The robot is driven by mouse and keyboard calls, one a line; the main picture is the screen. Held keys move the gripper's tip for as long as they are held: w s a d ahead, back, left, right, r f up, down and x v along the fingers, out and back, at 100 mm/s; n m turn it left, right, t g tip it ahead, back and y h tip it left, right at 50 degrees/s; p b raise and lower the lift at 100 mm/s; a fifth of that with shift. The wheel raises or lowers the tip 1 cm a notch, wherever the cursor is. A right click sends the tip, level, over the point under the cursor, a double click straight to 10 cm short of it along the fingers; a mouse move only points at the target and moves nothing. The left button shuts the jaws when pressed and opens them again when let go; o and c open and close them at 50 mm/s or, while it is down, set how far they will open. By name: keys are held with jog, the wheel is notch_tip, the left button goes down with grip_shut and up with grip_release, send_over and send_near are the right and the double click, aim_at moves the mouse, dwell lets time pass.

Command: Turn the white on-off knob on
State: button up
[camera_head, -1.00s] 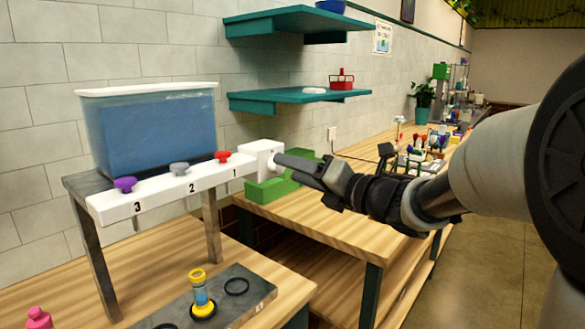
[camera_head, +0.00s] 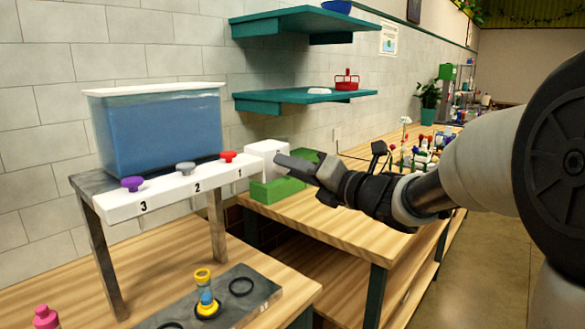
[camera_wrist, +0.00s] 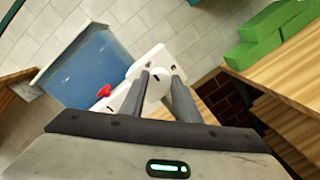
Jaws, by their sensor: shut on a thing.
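The white on-off knob (camera_wrist: 156,90) shows in the wrist view between my two fingers, with a dark mark on its face. It sits on the white box (camera_head: 266,152) at the right end of the white numbered bar. My gripper (camera_head: 284,160) reaches it from the right and is shut on it. It also shows in the wrist view (camera_wrist: 160,82), a finger on each side of the knob. In the head view my fingers hide the knob, and I cannot tell its exact setting.
The bar carries a red knob (camera_head: 228,157), a grey knob (camera_head: 185,168) and a purple knob (camera_head: 132,183) below a blue water tank (camera_head: 158,130). Green blocks (camera_head: 275,190) lie just below my gripper on the wooden table. Teal shelves (camera_head: 300,97) hang above.

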jog(key=shift+m, duration=0.3)
jog(key=m+g+p, duration=0.1)
jog(key=m+p, duration=0.5)
jog(key=m, duration=0.2)
jog(key=m+g+p, duration=0.1)
jog(key=m+p, duration=0.6)
jog(key=m, duration=0.1)
jog(key=shift+w+d, duration=0.1)
jog(key=shift+d, duration=0.05)
jog(key=shift+f, duration=0.1)
dwell(0.4)
jog(key=o, duration=1)
jog(key=shift+o, duration=0.2)
jog(key=shift+d, duration=0.1)
jog(key=v, duration=1.7)
jog(key=shift+d, duration=0.2)
